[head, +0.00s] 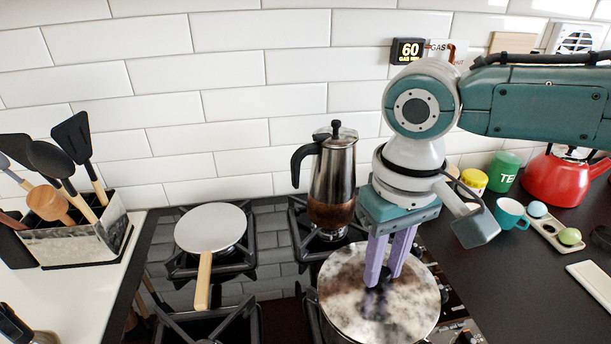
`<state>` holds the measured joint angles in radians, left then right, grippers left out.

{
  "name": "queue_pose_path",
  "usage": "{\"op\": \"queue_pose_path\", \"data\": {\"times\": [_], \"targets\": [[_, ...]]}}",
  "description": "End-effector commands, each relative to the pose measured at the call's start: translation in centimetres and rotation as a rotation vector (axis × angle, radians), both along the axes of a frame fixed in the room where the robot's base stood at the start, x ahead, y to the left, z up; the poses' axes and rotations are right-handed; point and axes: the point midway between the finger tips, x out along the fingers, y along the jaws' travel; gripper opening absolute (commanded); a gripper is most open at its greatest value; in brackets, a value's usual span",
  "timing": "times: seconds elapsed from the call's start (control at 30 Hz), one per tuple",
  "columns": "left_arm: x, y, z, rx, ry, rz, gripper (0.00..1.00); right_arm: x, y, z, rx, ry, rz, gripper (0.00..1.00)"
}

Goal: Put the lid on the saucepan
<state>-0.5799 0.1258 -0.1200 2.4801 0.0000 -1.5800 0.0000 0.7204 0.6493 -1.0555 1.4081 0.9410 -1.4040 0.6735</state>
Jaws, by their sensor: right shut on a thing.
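The lid (345,282) is a round, shiny metal disc at the lower middle right of the head view, with a dark knob at its centre. My right gripper (378,282) points down over the lid, its purple fingers shut on the knob. The saucepan (330,333) is mostly hidden under the lid; a bit of its side shows at the lower left of the disc. The lid appears at or just above the pan's rim; I cannot tell whether it touches all round. My left gripper is not in view.
A moka pot (333,185) stands behind the lid on a back burner. A pan with a wooden handle (210,228) sits on the left burner. A utensil holder (85,240) is at far left. A red kettle (562,180), teal mug (510,214) and egg tray (553,236) are at right.

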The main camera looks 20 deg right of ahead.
Motion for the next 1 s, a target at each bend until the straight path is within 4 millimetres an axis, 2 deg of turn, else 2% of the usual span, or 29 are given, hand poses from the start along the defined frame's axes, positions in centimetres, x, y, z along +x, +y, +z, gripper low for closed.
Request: {"op": "queue_pose_path", "data": {"times": [0.4,0.43,0.7,0.9,1.0], "targets": [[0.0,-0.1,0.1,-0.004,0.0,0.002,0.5,0.01,0.01,0.0,0.001,0.0,0.0,0.0],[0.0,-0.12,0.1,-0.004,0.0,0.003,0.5,0.01,0.01,0.0,0.0,0.0,0.0,0.3],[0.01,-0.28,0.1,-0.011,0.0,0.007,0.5,0.0,-0.01,0.0,0.0,0.0,0.0,0.61],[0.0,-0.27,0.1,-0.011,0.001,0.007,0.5,0.0,-0.01,-0.01,0.0,0.0,0.0,0.63],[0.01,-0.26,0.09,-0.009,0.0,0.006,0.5,-0.03,-0.02,-0.04,0.0,0.001,0.0,0.74]]}}
